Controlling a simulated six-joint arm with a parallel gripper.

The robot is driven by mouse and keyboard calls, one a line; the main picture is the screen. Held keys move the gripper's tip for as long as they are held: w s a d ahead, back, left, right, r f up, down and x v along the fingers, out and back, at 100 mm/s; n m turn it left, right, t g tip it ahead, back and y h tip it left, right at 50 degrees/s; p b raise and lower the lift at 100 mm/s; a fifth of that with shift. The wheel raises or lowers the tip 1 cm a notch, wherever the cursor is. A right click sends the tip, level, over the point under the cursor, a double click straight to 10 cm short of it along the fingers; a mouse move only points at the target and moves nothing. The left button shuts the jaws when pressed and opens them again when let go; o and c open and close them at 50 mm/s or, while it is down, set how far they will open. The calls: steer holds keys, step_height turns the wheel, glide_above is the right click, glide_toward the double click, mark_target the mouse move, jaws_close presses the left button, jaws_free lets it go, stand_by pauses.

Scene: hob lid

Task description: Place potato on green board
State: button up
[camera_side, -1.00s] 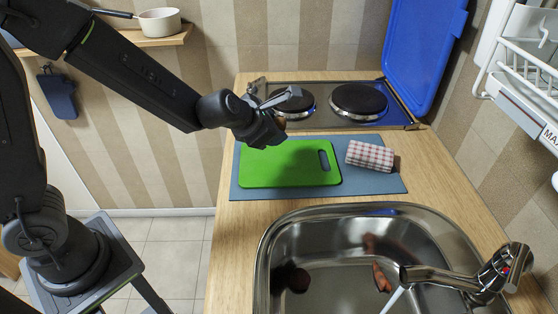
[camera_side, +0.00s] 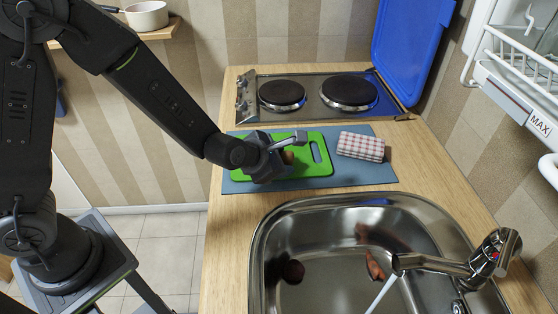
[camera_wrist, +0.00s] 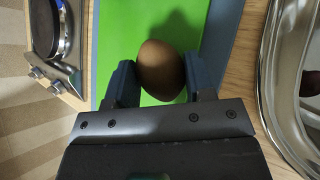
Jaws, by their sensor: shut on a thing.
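The brown potato (camera_wrist: 161,70) sits between the two fingers of my gripper (camera_wrist: 161,84) in the wrist view, with a finger against each side. In the side view my gripper (camera_side: 287,158) is low over the green board (camera_side: 318,158), and only a small part of the potato (camera_side: 288,157) shows. The green board lies flat on the blue-grey mat, and my gripper hides its left part. In the wrist view the green board (camera_wrist: 115,40) is behind the potato. I cannot tell whether the potato touches it.
A red-and-white checked cloth (camera_side: 361,146) lies on the mat (camera_side: 378,174) right of the board. The hob (camera_side: 315,92), its blue lid (camera_side: 415,45) raised, is behind. The sink (camera_side: 330,250) with a tap (camera_side: 480,262) is in front, with brown items inside.

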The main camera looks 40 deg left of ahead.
steer(key=shift+f, duration=0.4)
steer(key=shift+s+a+f, duration=0.1)
steer(key=shift+s+f, duration=0.1)
steer(key=shift+f, duration=0.35)
steer(key=o, duration=0.8)
steer(key=shift+o, duration=0.7)
steer(key=shift+r, duration=0.2)
steer(key=v, duration=0.5)
steer(key=r+v, duration=0.1)
steer(key=v, duration=0.1)
steer(key=shift+w+r, duration=0.1)
steer(key=shift+r, duration=0.15)
steer(key=shift+r+m, duration=0.3)
steer(key=shift+r, duration=0.05)
steer(key=s+a+r+m+g, duration=0.1)
steer(key=s+a+r+m, duration=0.2)
steer(key=m, duration=0.6)
steer(key=s+a+r+m+g, duration=0.2)
steer(key=s+r+m, duration=0.3)
steer(key=s+m, duration=0.3)
steer(key=s+a+r+m+g, duration=0.1)
steer(key=s+a+r+m, duration=0.3)
steer(key=m, duration=0.7)
steer(key=shift+s+a+y, duration=0.3)
steer(key=shift+s+a, duration=0.1)
steer(key=shift+s, duration=0.8)
